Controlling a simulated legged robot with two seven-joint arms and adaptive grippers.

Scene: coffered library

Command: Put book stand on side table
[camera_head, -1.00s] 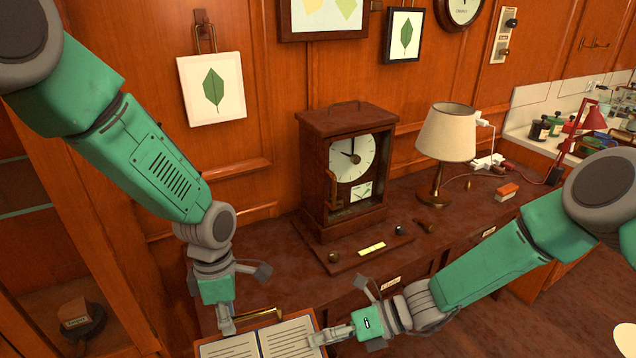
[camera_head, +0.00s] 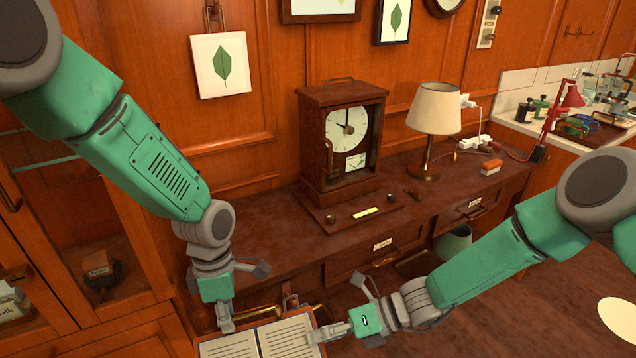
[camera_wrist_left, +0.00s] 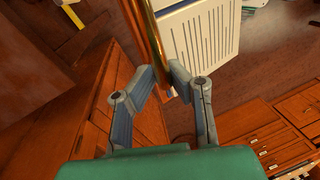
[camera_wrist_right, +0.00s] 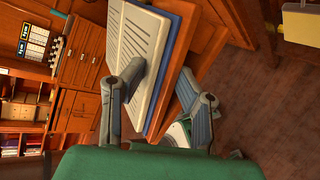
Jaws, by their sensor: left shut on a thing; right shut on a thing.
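The book stand (camera_head: 262,352) is at the bottom edge of the head view, with an open book (camera_head: 285,338) of lined pages on it. My left gripper (camera_head: 229,326) is shut on the stand's left side; the left wrist view shows its fingers at a brass bar (camera_wrist_left: 148,45). My right gripper (camera_head: 330,333) is shut on the right side. The right wrist view shows its fingers around the edge of the wooden stand (camera_wrist_right: 200,62) and the book's pages (camera_wrist_right: 140,45). The stand's lower part is hidden. I cannot make out for certain which thing is the side table.
A long wooden counter (camera_head: 265,245) runs ahead, bearing a wooden clock (camera_head: 342,145) and a lamp (camera_head: 433,108). A glass-fronted cabinet (camera_head: 85,245) is at left. A pale round surface (camera_head: 620,325) is at lower right. Open wooden floor (camera_head: 540,315) lies on the right.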

